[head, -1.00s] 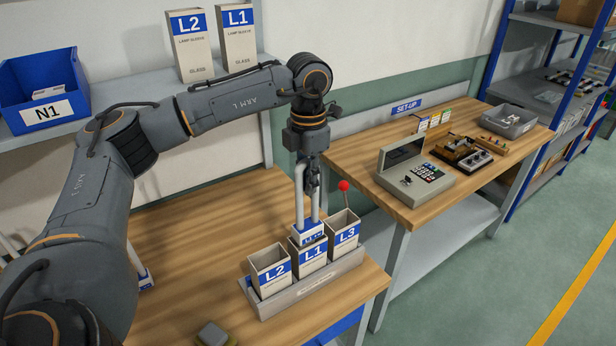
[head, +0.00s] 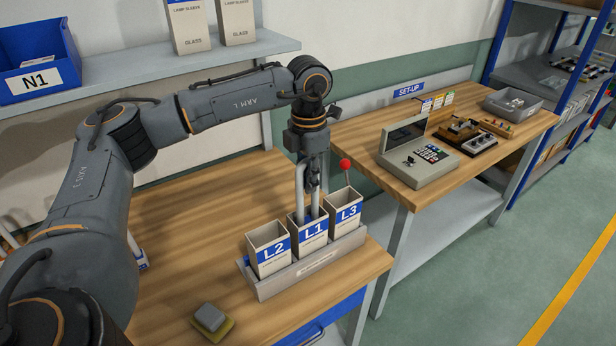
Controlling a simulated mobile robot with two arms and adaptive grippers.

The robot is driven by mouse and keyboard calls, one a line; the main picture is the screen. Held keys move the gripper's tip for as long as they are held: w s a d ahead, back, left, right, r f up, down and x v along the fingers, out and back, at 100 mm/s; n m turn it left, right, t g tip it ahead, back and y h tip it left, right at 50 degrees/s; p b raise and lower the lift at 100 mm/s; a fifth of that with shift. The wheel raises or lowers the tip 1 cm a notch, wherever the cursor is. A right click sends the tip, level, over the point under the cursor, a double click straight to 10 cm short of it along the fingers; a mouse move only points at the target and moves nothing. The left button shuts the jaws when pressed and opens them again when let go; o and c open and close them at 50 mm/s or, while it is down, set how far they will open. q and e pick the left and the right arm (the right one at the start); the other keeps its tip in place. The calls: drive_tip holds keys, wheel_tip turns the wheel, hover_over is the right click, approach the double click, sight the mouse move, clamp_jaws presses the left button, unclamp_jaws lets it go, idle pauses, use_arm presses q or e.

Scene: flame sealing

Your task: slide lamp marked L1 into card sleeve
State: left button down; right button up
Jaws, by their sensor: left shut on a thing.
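My left gripper (head: 311,180) hangs fingers down just above the card sleeve marked L1 (head: 313,238). It is shut on a lamp (head: 299,188) with white, upright tubes. The lower part of the lamp is inside the L1 sleeve and hidden by its front wall. The L1 sleeve stands in a grey holder (head: 305,277), between an open sleeve marked L2 (head: 270,254) on the left and one marked L3 (head: 346,215) on the right. My right gripper is not in view.
A grey block on a yellowish pad (head: 211,319) lies at the bench front. A red-knobbed lever (head: 345,165) stands behind L3. A side table holds a keypad device (head: 418,160).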

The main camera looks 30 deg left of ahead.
use_arm(q)
drive_tip(key=shift+f+b, duration=2.65)
drive_tip(key=shift+f, duration=1.4)
drive_tip(key=c, duration=1.3)
unclamp_jaws()
drive_tip(key=c, duration=0.3)
drive_tip(key=shift+c, duration=0.2)
